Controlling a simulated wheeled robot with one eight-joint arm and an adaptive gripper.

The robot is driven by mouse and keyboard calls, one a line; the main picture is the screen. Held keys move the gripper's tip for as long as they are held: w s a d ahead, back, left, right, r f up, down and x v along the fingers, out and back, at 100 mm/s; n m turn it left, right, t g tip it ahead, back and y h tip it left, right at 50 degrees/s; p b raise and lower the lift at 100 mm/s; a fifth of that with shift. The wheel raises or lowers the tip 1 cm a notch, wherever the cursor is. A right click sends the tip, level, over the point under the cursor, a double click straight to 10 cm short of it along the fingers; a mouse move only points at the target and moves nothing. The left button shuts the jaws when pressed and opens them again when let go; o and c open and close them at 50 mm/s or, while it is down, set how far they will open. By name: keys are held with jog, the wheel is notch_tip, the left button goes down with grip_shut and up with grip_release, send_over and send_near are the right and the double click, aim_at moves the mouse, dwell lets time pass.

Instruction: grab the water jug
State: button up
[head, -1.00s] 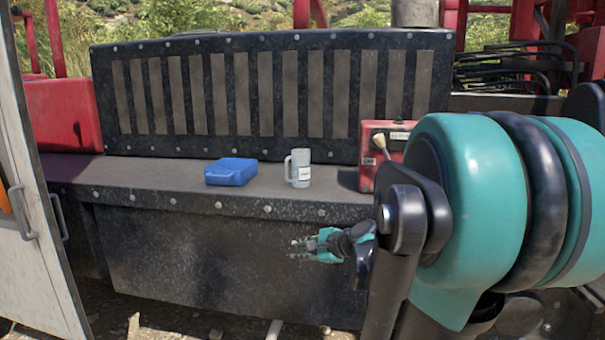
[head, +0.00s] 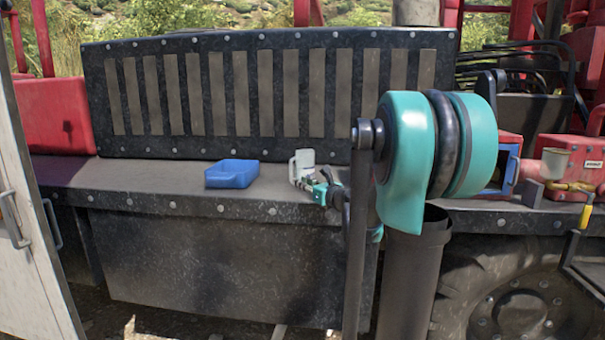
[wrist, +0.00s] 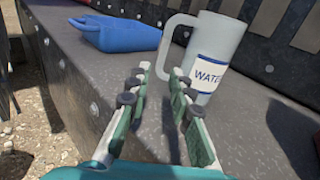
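The water jug (head: 304,158) is a pale grey mug-like jug with a side handle and a label. It stands upright on the dark metal ledge, partly hidden by my gripper in the head view. In the wrist view the jug (wrist: 217,50) shows its "WATER" label, with its handle on the left. My gripper (wrist: 160,75) is open and empty, its two fingers apart just in front of the jug and low over the ledge. In the head view my gripper (head: 318,188) is at the ledge's front, close to the jug.
A blue container (head: 231,174) lies on the ledge (head: 130,175) left of the jug; it also shows in the wrist view (wrist: 117,34). A slatted back panel (head: 265,95) rises behind. Red equipment (head: 567,154) stands at the right. The ledge between jug and container is clear.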

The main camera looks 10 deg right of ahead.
aim_at(292, 176)
jog(key=shift+x, duration=3.9)
jog(key=shift+d+r, duration=0.15)
jog(key=shift+d, duration=0.05)
jog(key=shift+c, duration=0.3)
grip_shut()
